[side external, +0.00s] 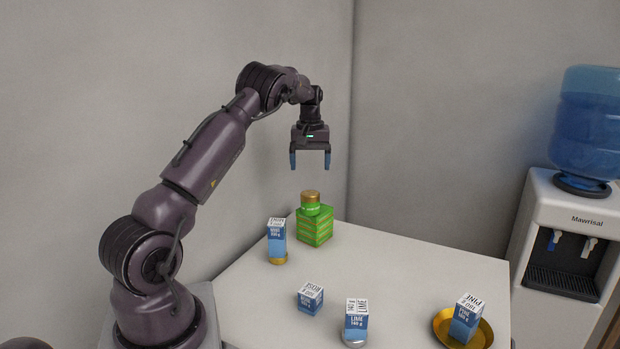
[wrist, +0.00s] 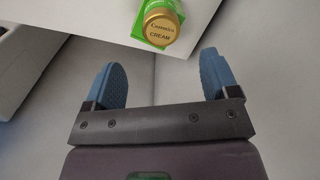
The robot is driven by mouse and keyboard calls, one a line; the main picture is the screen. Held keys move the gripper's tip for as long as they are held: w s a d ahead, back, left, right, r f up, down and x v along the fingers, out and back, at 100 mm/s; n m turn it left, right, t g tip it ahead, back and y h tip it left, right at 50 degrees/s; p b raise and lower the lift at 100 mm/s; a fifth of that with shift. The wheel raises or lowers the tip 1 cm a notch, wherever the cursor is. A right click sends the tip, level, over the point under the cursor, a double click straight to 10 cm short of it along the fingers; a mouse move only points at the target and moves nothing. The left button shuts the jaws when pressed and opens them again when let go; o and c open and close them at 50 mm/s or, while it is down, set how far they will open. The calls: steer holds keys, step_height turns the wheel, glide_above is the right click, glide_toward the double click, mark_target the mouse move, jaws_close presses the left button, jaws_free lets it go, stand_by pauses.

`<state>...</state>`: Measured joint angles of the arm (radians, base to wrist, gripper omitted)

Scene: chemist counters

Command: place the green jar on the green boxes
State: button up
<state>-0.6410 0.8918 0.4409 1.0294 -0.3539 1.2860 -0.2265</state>
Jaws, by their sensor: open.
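The green jar (side external: 311,208) has a gold lid and stands upright on top of the green boxes (side external: 315,231), near the back corner of the table. My gripper (side external: 310,165) hangs above the jar, pointing down, open and empty, with a clear gap to the lid. In the wrist view, the jar's gold lid (wrist: 161,27) shows beyond the fingertips, with a bit of the green boxes (wrist: 140,27) beside it. My open blue fingers (wrist: 162,75) have nothing between them.
A blue and white box (side external: 277,240) stands on a gold lid left of the green boxes. Another small box (side external: 310,299) and a lime box (side external: 356,318) are in front. A pine box (side external: 466,318) sits in a gold dish (side external: 484,340). The table (side external: 420,268) is clear at back right.

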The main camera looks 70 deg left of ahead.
steer(key=d+r+m+t, duration=0.25)
steer(key=d+r, duration=0.45)
steer(key=d, duration=0.4)
steer(key=d+r+m+t, duration=0.1)
steer(key=d+r+m, duration=0.2)
steer(key=d+r, duration=0.65)
steer(key=s+d+f+m+t, duration=0.1)
steer(key=s+d+f+m, duration=0.1)
steer(key=s+d+m, duration=0.2)
steer(key=s+d+f+m+t, duration=0.1)
steer(key=s+d+m, duration=0.4)
steer(key=s+d, duration=0.6)
steer(key=d+f, duration=0.1)
steer(key=d, duration=0.4)
steer(key=shift+s+f, duration=0.2)
steer(key=shift+s, duration=0.1)
steer(key=shift+d, duration=0.1)
